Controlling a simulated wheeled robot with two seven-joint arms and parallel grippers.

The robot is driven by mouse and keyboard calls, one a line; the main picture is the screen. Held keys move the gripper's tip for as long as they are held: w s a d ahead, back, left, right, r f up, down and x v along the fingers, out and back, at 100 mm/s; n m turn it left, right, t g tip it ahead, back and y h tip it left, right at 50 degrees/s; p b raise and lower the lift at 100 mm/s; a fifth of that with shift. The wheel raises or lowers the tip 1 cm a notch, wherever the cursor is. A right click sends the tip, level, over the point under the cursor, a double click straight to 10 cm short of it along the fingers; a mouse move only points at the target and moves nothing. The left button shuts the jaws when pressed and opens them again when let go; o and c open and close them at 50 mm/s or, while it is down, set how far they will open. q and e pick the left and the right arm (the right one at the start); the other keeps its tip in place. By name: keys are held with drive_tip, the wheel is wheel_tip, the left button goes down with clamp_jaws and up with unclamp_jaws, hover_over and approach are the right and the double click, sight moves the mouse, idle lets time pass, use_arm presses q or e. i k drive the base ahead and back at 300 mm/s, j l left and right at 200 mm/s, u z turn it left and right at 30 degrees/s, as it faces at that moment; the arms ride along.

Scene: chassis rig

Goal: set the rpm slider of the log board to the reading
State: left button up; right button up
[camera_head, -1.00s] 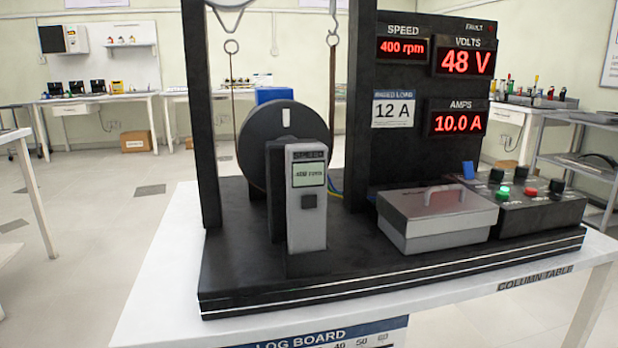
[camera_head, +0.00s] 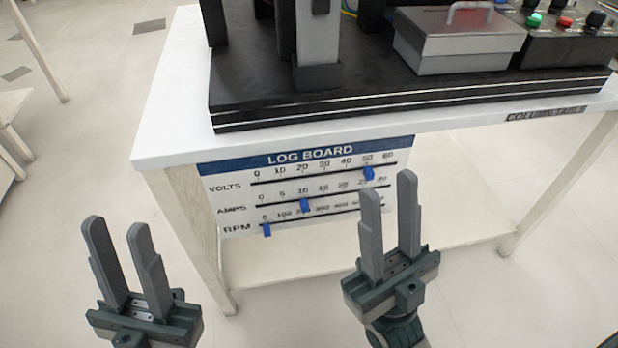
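The log board (camera_head: 231,222) hangs below the front edge of the table. It has rows marked VOLTS, AMPS and RPM. The blue rpm slider (camera_head: 266,230) is at the left end of its row, near 0. The blue volts slider (camera_head: 368,174) is near 50, and the blue amps slider (camera_head: 305,205) is near 10. My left gripper (camera_head: 110,222) is open and empty, left of the board. My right gripper (camera_head: 389,190) is open and empty, in front of the board's right end, and hides part of the rows. The speed reading is out of view now; it showed 400 rpm earlier.
The white column table (camera_head: 170,115) carries a black rig base (camera_head: 400,100) with a grey lidded box (camera_head: 460,40) and a button panel (camera_head: 570,45). Table legs stand at left (camera_head: 190,235) and right (camera_head: 565,185). Floor around is clear.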

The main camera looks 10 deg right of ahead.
sight(267, 230)
drive_tip(key=k+l, duration=0.2)
drive_tip(key=l, duration=0.15)
drive_tip(key=k+l, duration=0.15)
drive_tip(key=l, duration=0.2)
drive_tip(key=k+l, duration=0.2)
drive_tip(key=l, duration=0.15)
drive_tip(key=u, duration=0.05)
